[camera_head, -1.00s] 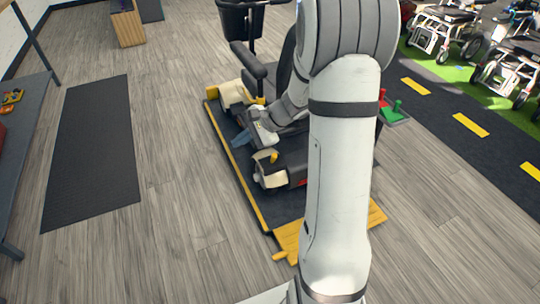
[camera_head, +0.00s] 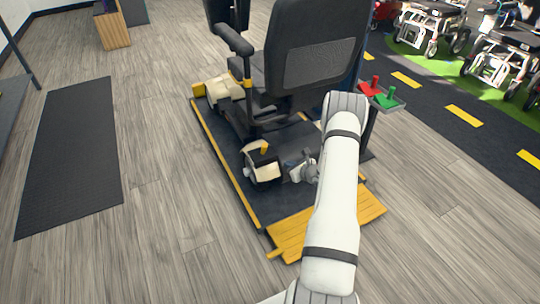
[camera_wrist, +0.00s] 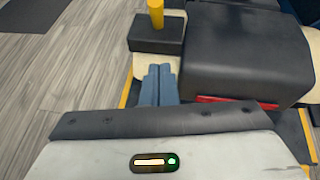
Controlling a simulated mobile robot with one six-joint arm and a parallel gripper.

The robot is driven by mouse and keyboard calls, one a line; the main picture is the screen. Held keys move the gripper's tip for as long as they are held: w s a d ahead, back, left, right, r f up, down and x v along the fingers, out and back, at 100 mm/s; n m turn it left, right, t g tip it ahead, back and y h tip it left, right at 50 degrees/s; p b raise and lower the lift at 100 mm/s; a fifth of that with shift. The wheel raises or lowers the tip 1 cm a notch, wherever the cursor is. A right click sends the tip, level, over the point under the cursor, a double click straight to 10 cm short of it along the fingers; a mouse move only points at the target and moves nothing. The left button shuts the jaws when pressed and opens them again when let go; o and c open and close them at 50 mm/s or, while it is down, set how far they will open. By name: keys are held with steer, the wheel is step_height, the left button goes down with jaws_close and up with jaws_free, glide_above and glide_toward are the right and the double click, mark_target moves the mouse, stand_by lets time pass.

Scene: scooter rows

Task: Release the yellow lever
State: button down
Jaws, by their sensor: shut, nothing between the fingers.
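The yellow lever (camera_head: 264,147) stands up at the rear left wheel of the dark mobility scooter (camera_head: 305,60). In the wrist view the lever (camera_wrist: 156,14) rises from a dark block, with its top cut off by the frame edge. My gripper (camera_wrist: 158,84) has its blue fingers together and empty, pointing toward the block and a little short of it, apart from the lever. In the head view my wrist is low behind the scooter, right of the lever, and the fingertips are hard to make out.
The scooter stands on a dark platform with yellow edges (camera_head: 228,165) and a yellow ramp (camera_head: 330,222). A black mat (camera_head: 70,150) lies left, with free floor between.

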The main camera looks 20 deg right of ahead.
steer(key=b, duration=0.4)
glide_toward(264, 149)
steer(key=shift+d+f+x, duration=0.55)
steer(key=shift+x, duration=2.8)
steer(key=shift+s, duration=0.2)
